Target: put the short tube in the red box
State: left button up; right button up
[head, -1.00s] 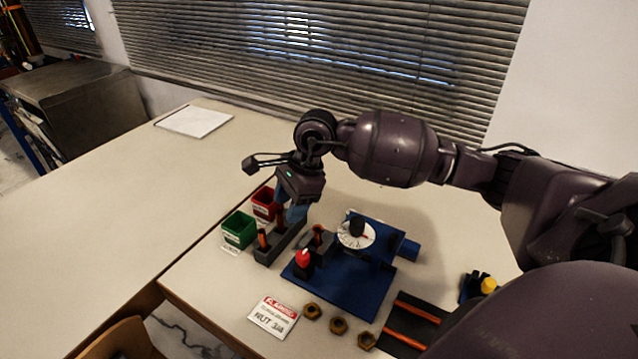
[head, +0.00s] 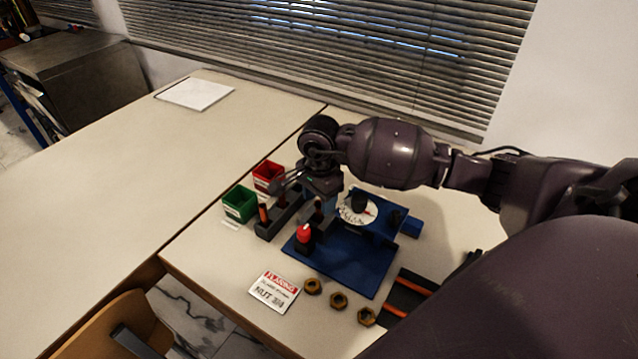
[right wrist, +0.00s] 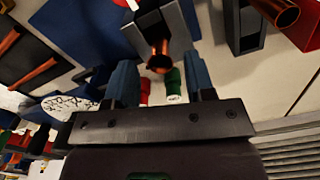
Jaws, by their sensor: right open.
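The red box (head: 268,174) stands behind the green box, its opening facing up. One copper tube (head: 263,214) stands upright in the dark rack. Another copper tube (head: 318,216) stands in a dark block at the left of the blue plate; in the right wrist view this tube (right wrist: 159,55) shows in its block ahead of my fingers. I cannot tell from their visible parts which is shorter. My right gripper (right wrist: 163,82) is open and empty, its blue fingers on either side of the line to that tube. In the head view its wrist partly hides the block. My left gripper is not in view.
The green box (head: 239,204) and dark rack (head: 283,216) stand left of the blue plate (head: 345,264). The plate carries a red knob (head: 304,233) and white dial (head: 357,210). A sign (head: 273,291) and brass nuts (head: 339,300) lie in front. The left table is mostly clear.

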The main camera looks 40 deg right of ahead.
aim_at(319, 204)
jog(key=shift+f, duration=1.5)
jog(key=shift+c, duration=0.3)
jog(key=c, duration=0.8)
jog(key=shift+a, duration=0.1)
jog(key=shift+a, duration=0.1)
jog(key=o, duration=1)
